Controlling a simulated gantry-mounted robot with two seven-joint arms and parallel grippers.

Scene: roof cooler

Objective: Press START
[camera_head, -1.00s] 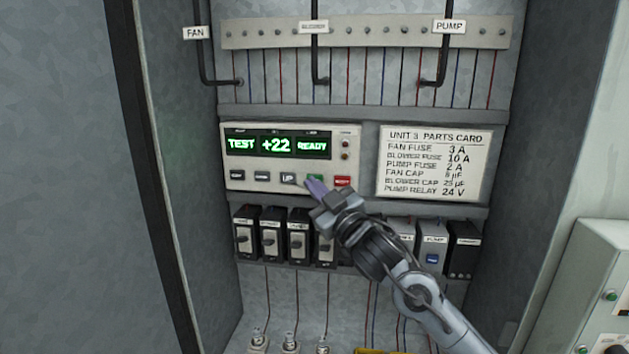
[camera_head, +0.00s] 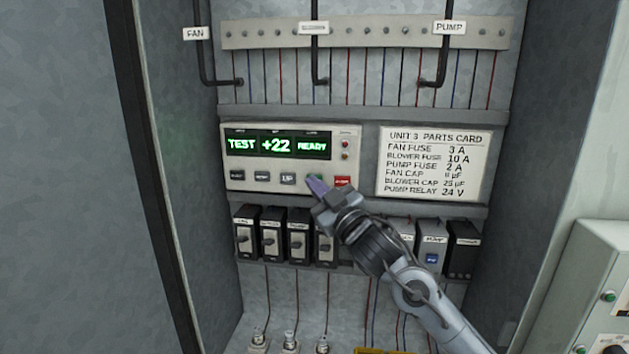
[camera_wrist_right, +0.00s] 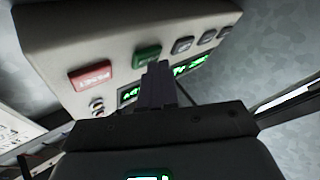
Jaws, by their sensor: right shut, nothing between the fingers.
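The control panel (camera_head: 240,160) is mounted inside the cabinet, its green display (camera_head: 277,146) reading TEST, +22, READY. A row of buttons runs below it: several grey ones, a green one (camera_head: 315,178) and a red one (camera_head: 343,181). My right gripper (camera_head: 316,187) is shut and empty, its tip at the green button in the head view and partly covering it. In the right wrist view the fingers (camera_wrist_right: 157,80) point at the panel just beside the green button (camera_wrist_right: 146,56); I cannot tell whether they touch it. The red button (camera_wrist_right: 91,77) is to its left there. My left gripper is not in view.
A parts card (camera_head: 433,163) hangs right of the panel. A row of black breakers (camera_head: 271,235) and relays (camera_head: 432,250) sits below, close to my right arm. Wires run above under a terminal strip (camera_head: 365,32). A grey box (camera_head: 600,285) stands at right.

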